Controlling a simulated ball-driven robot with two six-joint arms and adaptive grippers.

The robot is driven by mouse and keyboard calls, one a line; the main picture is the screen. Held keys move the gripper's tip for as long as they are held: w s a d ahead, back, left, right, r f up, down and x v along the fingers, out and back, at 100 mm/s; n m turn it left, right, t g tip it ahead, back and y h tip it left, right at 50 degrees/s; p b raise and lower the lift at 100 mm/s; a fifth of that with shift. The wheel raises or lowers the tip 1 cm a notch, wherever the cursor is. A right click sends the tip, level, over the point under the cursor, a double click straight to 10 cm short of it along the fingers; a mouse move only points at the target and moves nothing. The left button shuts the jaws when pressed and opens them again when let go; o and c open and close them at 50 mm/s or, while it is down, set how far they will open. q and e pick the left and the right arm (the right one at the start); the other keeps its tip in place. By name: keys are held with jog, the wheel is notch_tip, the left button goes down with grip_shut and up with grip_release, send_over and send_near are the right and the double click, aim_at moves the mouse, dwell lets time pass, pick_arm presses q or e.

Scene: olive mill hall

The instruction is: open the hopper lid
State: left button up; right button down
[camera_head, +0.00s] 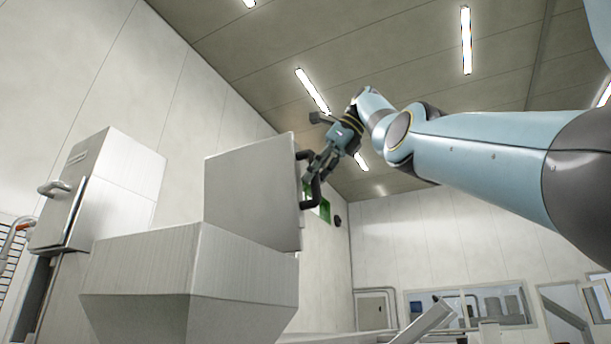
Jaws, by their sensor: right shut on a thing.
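The hopper (140,265) is a pale metal box with a tapered lower part, at the lower left of the head view. Its lid (250,190) is a flat pale metal panel standing steeply raised above the hopper. A black bar handle (309,192) sits on the lid's right side. My right gripper (310,176) is shut on the handle, its arm coming in from the right. The fingers partly cover the handle. The hopper's inside and the lid's hinge cannot be made out. My left gripper is not in view.
A metal cabinet (125,185) with a handled door (66,215) stands left of the hopper. A slanted metal chute (427,322) is at the bottom right. A windowed wall (470,305) lies far behind. The space above the lid looks open up to the ceiling.

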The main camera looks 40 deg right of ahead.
jog(key=shift+d, duration=0.15)
jog(key=c, duration=1.2)
grip_release()
jog(key=shift+d, duration=0.15)
jog(key=shift+o, duration=0.2)
